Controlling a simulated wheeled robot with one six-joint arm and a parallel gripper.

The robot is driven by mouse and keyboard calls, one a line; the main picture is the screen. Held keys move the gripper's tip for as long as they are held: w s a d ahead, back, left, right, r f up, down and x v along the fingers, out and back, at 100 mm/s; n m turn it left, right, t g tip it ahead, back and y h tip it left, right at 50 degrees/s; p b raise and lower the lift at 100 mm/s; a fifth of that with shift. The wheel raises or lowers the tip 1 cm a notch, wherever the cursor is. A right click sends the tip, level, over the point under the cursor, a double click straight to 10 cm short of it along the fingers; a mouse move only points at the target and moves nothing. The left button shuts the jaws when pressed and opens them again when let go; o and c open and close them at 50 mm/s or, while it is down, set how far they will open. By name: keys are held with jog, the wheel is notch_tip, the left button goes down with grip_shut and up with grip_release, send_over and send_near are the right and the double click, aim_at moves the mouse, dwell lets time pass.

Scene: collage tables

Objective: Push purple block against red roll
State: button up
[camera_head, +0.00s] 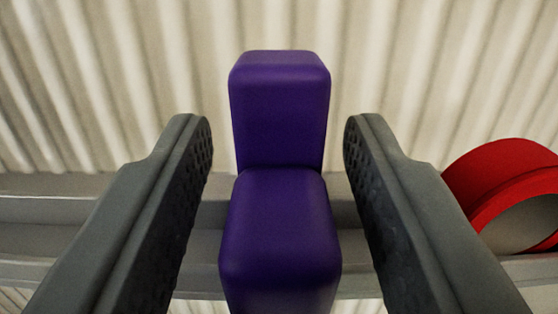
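The purple block (279,125) is a dark purple, stepped shape with rounded edges in the middle of the camera_head view. It has a taller part behind and a lower part in front, and its lower end runs out of the frame. My gripper (278,135) is open, with one grey finger on each side of the block and a visible gap on both sides. The red roll (507,180) lies at the right edge, beyond my right finger. It is partly cut off by the frame and partly hidden by that finger. The block and the roll are apart.
A grey ledge or rail (60,210) runs across the view behind the fingers. A pale corrugated surface (420,70) fills the background. The ledge left of my left finger looks bare.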

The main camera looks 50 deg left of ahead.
jog(key=shift+s+d, duration=0.1)
dwell(0.4)
jog(key=v, duration=1.7)
jog(key=shift+f, duration=0.1)
jog(key=shift+c, duration=0.2)
